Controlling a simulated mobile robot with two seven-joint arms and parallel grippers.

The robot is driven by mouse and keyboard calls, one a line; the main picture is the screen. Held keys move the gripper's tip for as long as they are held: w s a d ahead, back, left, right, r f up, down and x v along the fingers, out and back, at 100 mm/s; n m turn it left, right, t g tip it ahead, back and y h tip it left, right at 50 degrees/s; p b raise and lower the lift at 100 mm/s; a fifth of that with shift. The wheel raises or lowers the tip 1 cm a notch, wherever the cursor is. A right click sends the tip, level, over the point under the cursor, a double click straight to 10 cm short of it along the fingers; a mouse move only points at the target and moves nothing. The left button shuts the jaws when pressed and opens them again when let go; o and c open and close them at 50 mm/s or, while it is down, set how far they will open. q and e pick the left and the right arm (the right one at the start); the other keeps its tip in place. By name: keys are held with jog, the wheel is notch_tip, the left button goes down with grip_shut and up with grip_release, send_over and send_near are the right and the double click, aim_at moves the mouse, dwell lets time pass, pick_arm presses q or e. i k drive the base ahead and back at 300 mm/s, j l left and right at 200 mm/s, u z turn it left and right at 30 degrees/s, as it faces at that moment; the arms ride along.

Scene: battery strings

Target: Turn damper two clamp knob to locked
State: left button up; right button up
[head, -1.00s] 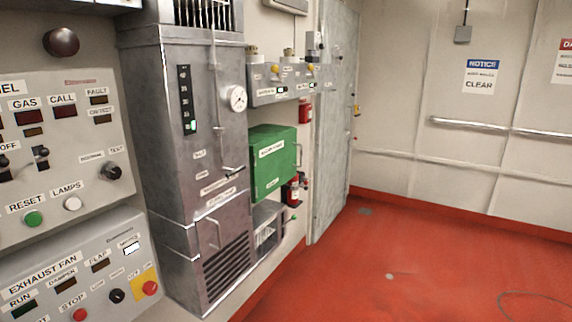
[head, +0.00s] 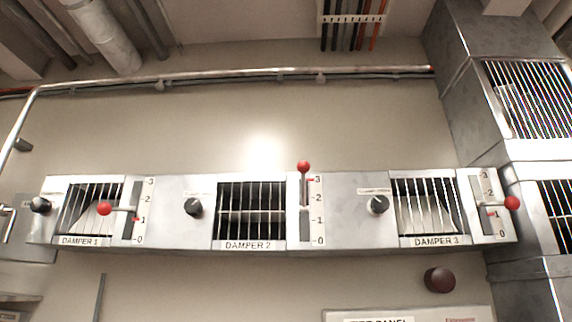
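The DAMPER 2 unit (head: 250,246) is in the middle of a wall-mounted metal row in the head view. A black round knob (head: 194,207), left of its barred grille (head: 251,211), appears to be its clamp knob. The small label above the knob is too small to read, so I cannot tell its setting. The damper two lever, with a red ball (head: 303,167), stands upright right of the grille, its ball near the 3 end of the scale (head: 317,210). Neither of my grippers is in view.
Damper 1 (head: 81,241), with its knob (head: 41,205), is at left, and damper 3 (head: 436,241), with its knob (head: 378,204), is at right. Their red-ball levers stick out sideways. Metal ducting (head: 475,75) stands at far right. A dark red dome (head: 439,280) sits below the row.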

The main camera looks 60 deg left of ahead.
aim_at(193, 206)
jog(key=u, duration=1.65)
